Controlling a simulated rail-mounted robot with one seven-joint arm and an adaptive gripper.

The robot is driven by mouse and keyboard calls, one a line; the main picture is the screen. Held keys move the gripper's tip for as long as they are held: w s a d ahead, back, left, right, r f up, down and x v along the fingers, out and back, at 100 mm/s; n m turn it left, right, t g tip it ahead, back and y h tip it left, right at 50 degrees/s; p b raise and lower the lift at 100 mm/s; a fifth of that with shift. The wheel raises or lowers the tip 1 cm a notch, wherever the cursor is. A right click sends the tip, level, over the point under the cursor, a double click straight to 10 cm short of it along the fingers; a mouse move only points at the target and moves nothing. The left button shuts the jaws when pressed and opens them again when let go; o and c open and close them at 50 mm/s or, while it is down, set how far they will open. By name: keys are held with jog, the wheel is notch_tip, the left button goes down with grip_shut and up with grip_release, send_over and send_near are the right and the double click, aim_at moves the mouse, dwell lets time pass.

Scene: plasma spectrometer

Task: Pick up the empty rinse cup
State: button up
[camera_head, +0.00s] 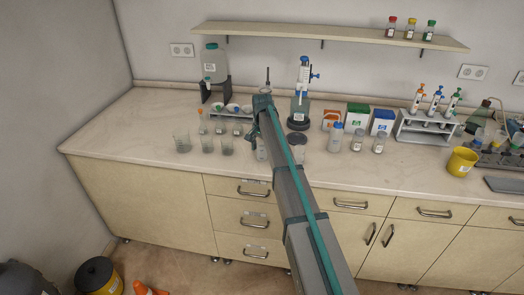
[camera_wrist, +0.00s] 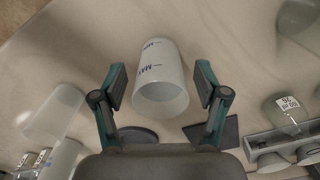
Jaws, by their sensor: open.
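A whitish cup with dark blue lettering (camera_wrist: 158,62) is between the fingers of my gripper (camera_wrist: 160,82) in the wrist view, its rim towards the wrist. It looks empty, though little of its inside shows. My gripper is open, with one finger on each side of the cup and a small gap at both sides. In the head view my gripper (camera_head: 254,138) is low over the counter, partly hidden by my arm. A clear vessel (camera_head: 261,151) shows beside it there; I cannot tell whether it is the same cup.
Clear beakers (camera_head: 182,141) stand left of my arm on the counter (camera_head: 130,125). A rack of cups (camera_head: 232,112) and a dispenser bottle (camera_head: 300,105) are behind. Small bottles (camera_head: 357,140) stand to the right. Another translucent cup (camera_wrist: 55,113) is at left in the wrist view.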

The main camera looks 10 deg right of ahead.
jog(key=shift+f, duration=0.25)
jog(key=c, duration=1.3)
jog(key=shift+r, duration=0.1)
